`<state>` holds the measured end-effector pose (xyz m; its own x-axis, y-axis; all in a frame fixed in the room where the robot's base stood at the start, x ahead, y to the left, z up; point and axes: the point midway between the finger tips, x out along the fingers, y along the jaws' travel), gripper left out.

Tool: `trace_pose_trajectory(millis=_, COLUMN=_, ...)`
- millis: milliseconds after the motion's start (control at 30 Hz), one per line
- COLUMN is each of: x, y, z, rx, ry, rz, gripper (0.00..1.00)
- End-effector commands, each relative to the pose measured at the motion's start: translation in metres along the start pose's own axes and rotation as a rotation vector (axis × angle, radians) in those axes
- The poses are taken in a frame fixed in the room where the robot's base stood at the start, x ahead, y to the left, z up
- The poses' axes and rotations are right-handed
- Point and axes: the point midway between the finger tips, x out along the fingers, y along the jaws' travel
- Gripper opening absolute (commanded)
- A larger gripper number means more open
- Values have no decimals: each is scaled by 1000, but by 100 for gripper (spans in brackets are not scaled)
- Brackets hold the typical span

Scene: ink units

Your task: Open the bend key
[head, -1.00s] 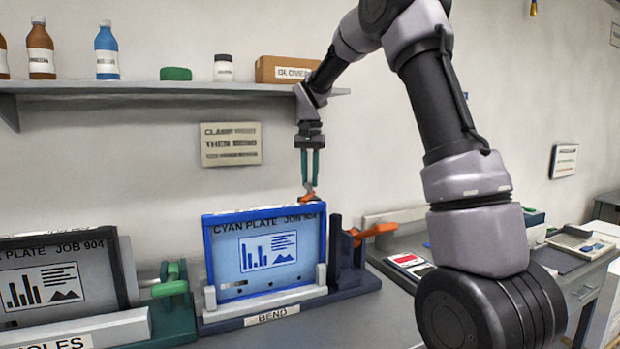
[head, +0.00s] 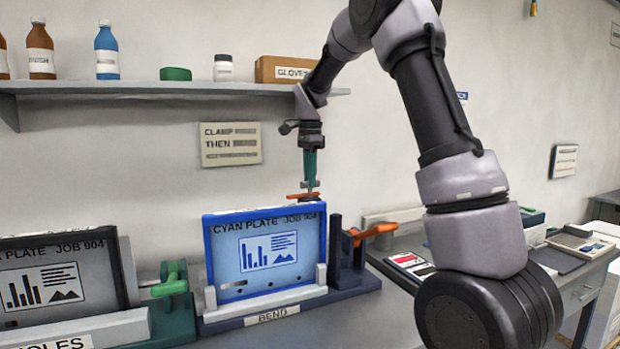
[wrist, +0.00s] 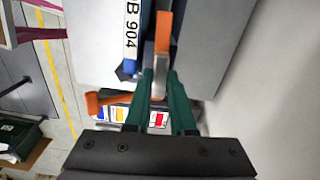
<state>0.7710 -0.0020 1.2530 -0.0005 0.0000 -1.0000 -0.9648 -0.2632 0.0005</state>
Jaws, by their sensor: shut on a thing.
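The orange key (head: 303,195) is a flat bar just above and behind the blue-framed cyan plate (head: 207,250) on the block labelled BEND (head: 272,316). In the head view the bar lies about level, across the picture. My gripper (head: 311,187) points straight down and is shut on the key. In the wrist view the key (wrist: 163,45) runs between the two green fingers of my gripper (wrist: 160,92) and alongside the plate's top edge (wrist: 132,40). What the key is fixed to is hidden behind the plate.
A second orange lever (head: 372,231) sticks out right of the BEND block. A green clamp (head: 172,280) and a black-framed plate (head: 122,275) stand at left. A shelf (head: 180,87) with bottles and a box runs above.

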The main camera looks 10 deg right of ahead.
Motion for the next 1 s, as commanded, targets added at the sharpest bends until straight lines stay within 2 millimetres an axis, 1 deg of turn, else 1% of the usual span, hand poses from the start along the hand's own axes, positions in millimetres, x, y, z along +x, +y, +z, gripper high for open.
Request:
trace_pose_trajectory(millis=300, x=-1, y=-1, z=0, rx=78, ry=1, rz=-3, gripper=0)
trace_pose_trajectory(millis=733, x=-1, y=-1, z=0, rx=87, ry=0, rz=-3, gripper=0)
trace_pose_trajectory(millis=767, x=-1, y=-1, z=0, rx=87, ry=0, rz=-3, gripper=30)
trace_pose_trajectory(millis=800, x=-1, y=-1, z=0, rx=87, ry=0, rz=-3, gripper=45)
trace_pose_trajectory(millis=833, x=-1, y=-1, z=0, rx=87, ry=0, rz=-3, gripper=52)
trace_pose_trajectory(millis=1000, x=0, y=0, z=0, rx=86, ry=0, rz=-2, gripper=52)
